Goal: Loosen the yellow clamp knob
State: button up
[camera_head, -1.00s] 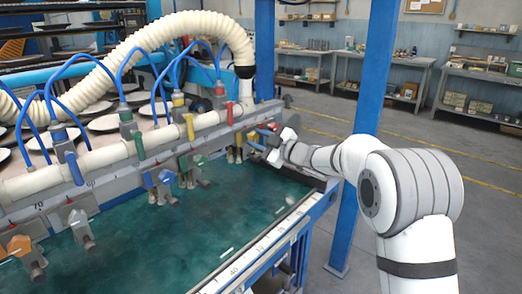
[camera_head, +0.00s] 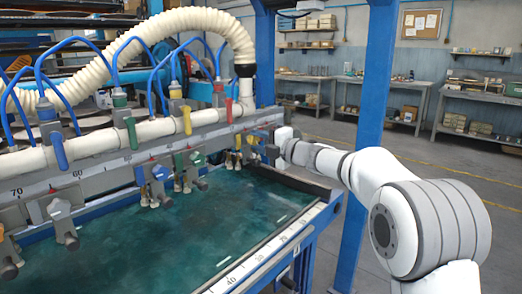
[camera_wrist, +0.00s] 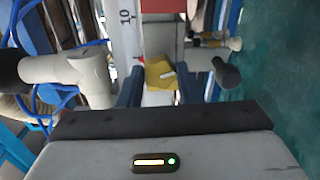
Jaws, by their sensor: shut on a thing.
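The yellow clamp knob (camera_wrist: 160,75) shows in the wrist view as a small faceted block, just below the white scale strip marked 10. My gripper (camera_wrist: 159,88) has its two dark blue fingers on either side of the knob, shut on it. In the head view my gripper (camera_head: 268,142) is at the far right end of the clamp rail (camera_head: 108,180).
A black round knob (camera_wrist: 229,74) on a stem sits right of the fingers in the wrist view. A white pipe (camera_wrist: 52,69) and blue hoses are on the left.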

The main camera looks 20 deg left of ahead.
jog(key=shift+s+a+r+n+b, duration=0.1)
jog(key=shift+n+b, duration=0.25)
jog(key=shift+n, duration=0.2)
jog(key=shift+r+n+b, duration=0.1)
jog(key=shift+n+b, duration=0.25)
jog(key=shift+n, duration=0.2)
jog(key=o, duration=1)
jog(key=shift+f, duration=0.15)
jog(key=shift+c, duration=0.2)
jog(key=v, duration=0.7)
jog(key=shift+d, duration=0.4)
